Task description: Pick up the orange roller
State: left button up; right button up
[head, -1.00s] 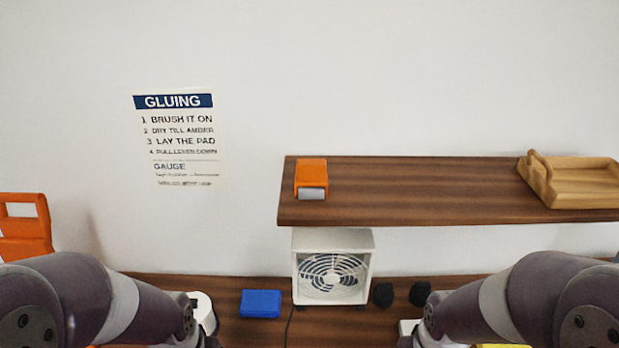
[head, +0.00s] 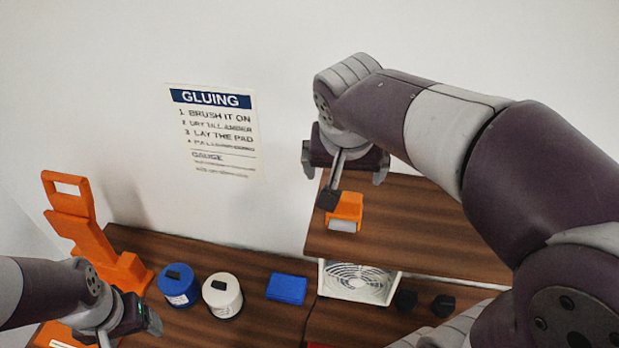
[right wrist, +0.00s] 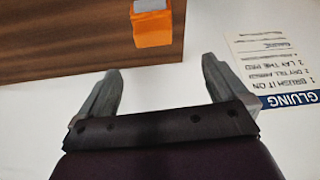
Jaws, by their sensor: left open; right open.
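The orange roller (head: 347,207), with a pale grey front end, lies on the raised wooden shelf (head: 420,222) near its left end. In the right wrist view, the roller (right wrist: 152,28) is at the top, beyond the fingertips and roughly between their lines. My right gripper (head: 345,175) is open and empty, just behind and above the roller in the head view, not touching it as far as I can tell. A dark part of my right wrist covers the roller's left edge. My left gripper (head: 128,318) is open, low at the left, its fingers partly hidden.
On the lower counter (head: 255,325) stand an orange press-like stand (head: 90,232), a blue tin (head: 179,286), a white tin (head: 222,295) and a blue block (head: 287,288). The gluing poster (head: 214,130) hangs behind.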

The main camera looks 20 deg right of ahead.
aim_at(347, 198)
jog(key=shift+m, duration=0.4)
jog(key=f+b, duration=0.2)
jog(key=s+f+b, duration=0.1)
jog(key=f+b, duration=0.1)
jog(key=shift+s+d, duration=0.15)
jog(key=shift+s, duration=0.05)
jog(key=b+x, duration=0.3)
jog(key=b, duration=0.1)
jog(key=shift+w+d+f, duration=0.15)
jog(key=shift+w+f, duration=0.1)
jog(key=shift+w, duration=0.15)
jog(key=shift+w+d+f, duration=0.25)
jog(key=shift+w+f, duration=0.15)
jog(key=shift+w, duration=0.1)
jog(key=p+x, duration=0.1)
jog(key=x, duration=0.2)
jog(key=shift+f+p, duration=0.2)
jog(key=shift+p, duration=0.2)
jog(key=shift+s+f, duration=0.15)
jog(key=shift+f, duration=0.05)
pick_arm(q)
notch_tip(347, 198, down, 6)
jog(key=shift+s+f, duration=0.15)
jog(key=shift+s, duration=0.25)
pick_arm(e)
jog(key=shift+d, duration=0.1)
